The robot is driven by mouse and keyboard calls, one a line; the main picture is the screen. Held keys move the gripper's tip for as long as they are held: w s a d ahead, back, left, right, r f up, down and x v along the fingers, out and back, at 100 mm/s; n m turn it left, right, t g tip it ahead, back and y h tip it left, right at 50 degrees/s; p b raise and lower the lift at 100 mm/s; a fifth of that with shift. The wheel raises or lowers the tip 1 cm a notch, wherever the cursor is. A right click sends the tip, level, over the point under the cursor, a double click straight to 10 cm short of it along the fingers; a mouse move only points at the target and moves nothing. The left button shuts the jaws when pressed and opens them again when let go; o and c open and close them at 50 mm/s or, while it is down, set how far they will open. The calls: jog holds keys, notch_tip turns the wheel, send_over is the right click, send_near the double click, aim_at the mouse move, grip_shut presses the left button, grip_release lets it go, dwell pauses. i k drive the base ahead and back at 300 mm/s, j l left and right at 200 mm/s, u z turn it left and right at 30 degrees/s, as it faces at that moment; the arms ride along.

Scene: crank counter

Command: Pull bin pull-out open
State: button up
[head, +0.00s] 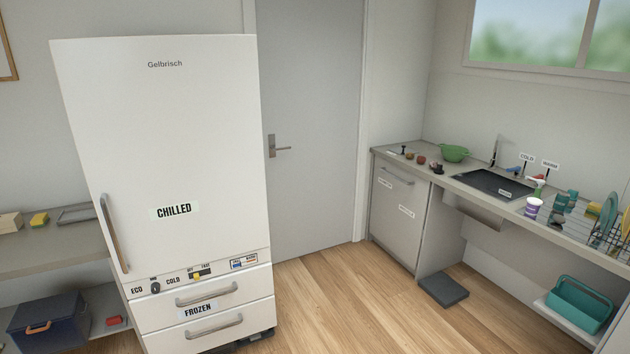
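What looks like the bin pull-out (396,225) is the grey cabinet front under the left end of the counter, at the right of the head view. It has a horizontal bar handle (398,177) near its top and small white labels too small to read. The front looks flush with the cabinet, so it appears closed. My gripper is not in the head view.
A white fridge (165,130) stands large at the left. A grey mat or scale (443,290) lies on the floor right of the cabinet. The counter holds a sink (490,185), green colander (453,153) and dishes. Wooden floor (345,300) before the cabinet is clear.

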aim_at(400, 196)
jog(key=i, duration=2.25)
jog(key=i+j+z, duration=0.15)
jog(key=i+z, duration=0.3)
jog(key=i, duration=0.15)
jog(key=i+j+z, duration=0.3)
jog(key=i+z, duration=0.15)
jog(key=i+j+z, duration=0.4)
jog(key=i+j, duration=0.2)
jog(key=i+j+z, duration=0.45)
jog(key=j, duration=0.2)
jog(key=i+j+z, duration=0.3)
jog(key=j+z, duration=0.15)
jog(key=j, duration=0.3)
